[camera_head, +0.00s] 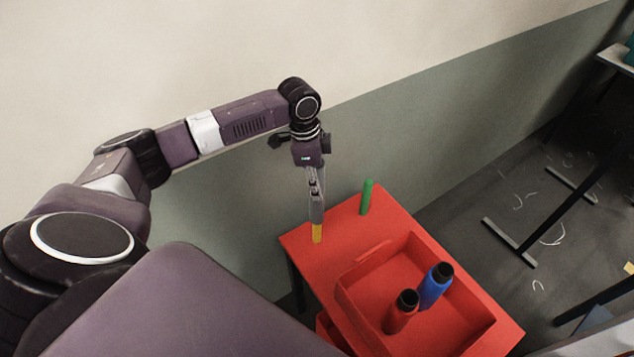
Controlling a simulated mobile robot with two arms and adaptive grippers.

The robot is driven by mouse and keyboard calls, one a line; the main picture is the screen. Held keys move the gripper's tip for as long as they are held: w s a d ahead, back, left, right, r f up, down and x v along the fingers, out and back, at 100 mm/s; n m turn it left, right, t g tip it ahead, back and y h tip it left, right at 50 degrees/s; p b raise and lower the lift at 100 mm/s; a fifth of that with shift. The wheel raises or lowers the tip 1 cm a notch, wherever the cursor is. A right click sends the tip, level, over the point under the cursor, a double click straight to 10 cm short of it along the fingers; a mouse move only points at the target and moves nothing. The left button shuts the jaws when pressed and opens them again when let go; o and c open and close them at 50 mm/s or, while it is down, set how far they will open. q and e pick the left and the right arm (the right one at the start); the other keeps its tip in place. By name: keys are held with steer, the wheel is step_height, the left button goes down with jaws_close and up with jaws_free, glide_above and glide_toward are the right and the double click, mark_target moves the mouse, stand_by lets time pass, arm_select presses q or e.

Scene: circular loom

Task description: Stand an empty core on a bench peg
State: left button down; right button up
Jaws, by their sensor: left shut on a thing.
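My left gripper (316,216) points down over the far left part of the red bench (345,229). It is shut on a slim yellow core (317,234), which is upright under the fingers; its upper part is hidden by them. The core's lower end appears at the bench top. I cannot tell whether it touches the bench or is around a peg. A slim green cylinder (367,197) stands upright at the bench's back edge, to the right of the gripper; whether it is a core or a peg is unclear. My right gripper is not in view.
A shallow red tray (363,311) on the bench holds a red bobbin (398,318) and a blue bobbin (433,292) with dark tops. A wall (420,140) rises behind the bench. Dark metal legs (512,243) and pale scraps are on the floor at right.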

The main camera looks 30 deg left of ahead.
mark_target(317, 209)
arm_select(q)
steer(key=shift+f+b, duration=0.9)
steer(key=shift+f, duration=1.75)
steer(key=shift+f+b, duration=1.05)
steer(key=shift+f, duration=1.45)
steer(key=shift+f, duration=0.3)
steer(key=c, duration=1.4)
jaws_free()
